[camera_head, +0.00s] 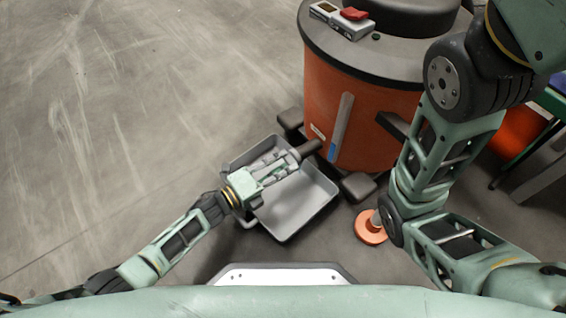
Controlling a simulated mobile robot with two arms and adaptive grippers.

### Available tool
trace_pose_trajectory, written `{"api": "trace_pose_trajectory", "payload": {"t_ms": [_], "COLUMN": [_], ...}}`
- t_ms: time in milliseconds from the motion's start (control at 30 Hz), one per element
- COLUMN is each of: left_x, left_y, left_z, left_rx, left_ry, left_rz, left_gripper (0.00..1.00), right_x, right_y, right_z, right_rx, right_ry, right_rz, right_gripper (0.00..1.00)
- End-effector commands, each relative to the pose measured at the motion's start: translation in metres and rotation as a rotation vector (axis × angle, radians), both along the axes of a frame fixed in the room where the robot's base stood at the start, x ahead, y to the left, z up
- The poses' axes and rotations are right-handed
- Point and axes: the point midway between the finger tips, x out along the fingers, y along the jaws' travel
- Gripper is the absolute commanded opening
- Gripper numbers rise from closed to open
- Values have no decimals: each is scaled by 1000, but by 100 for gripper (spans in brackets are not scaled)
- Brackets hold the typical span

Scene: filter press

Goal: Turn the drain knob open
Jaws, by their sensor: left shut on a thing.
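The filter press (335,110) is an orange drum with a dark grey top, at the upper right of centre. A dark drain spout or knob (308,148) sticks out low on its left front side. My left gripper (289,161) reaches it from the lower left, with its fingers shut at its near end. The fingers cover the part they hold, so the knob's shape and turn angle cannot be read. My right gripper is out of view; only my right arm shows at the right.
A grey tray (318,200) lies on the floor under my left gripper. An orange disc-shaped base (370,228) stands right of the tray. A control box (342,20) with a red switch (354,14) sits on the drum's rim. The floor at left is clear.

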Motion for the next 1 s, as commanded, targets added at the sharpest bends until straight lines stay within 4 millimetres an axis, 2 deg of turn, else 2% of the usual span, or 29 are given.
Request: {"api": "trace_pose_trajectory", "payload": {"t_ms": [300, 833, 867, 1000], "left_x": [0, 0, 0, 0], "left_y": [1, 1, 1, 1], "left_z": [0, -1, -1, -1], "left_rx": [-65, -80, -80, -80], "left_ry": [95, 115, 115, 113], "left_rz": [2, 3, 3, 2], "left_gripper": [0, 0, 14, 26], "right_x": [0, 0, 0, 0], "right_y": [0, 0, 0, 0], "right_z": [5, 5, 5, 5], "right_rx": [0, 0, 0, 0], "right_ry": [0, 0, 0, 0], "right_rz": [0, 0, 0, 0], "right_gripper": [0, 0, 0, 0]}}
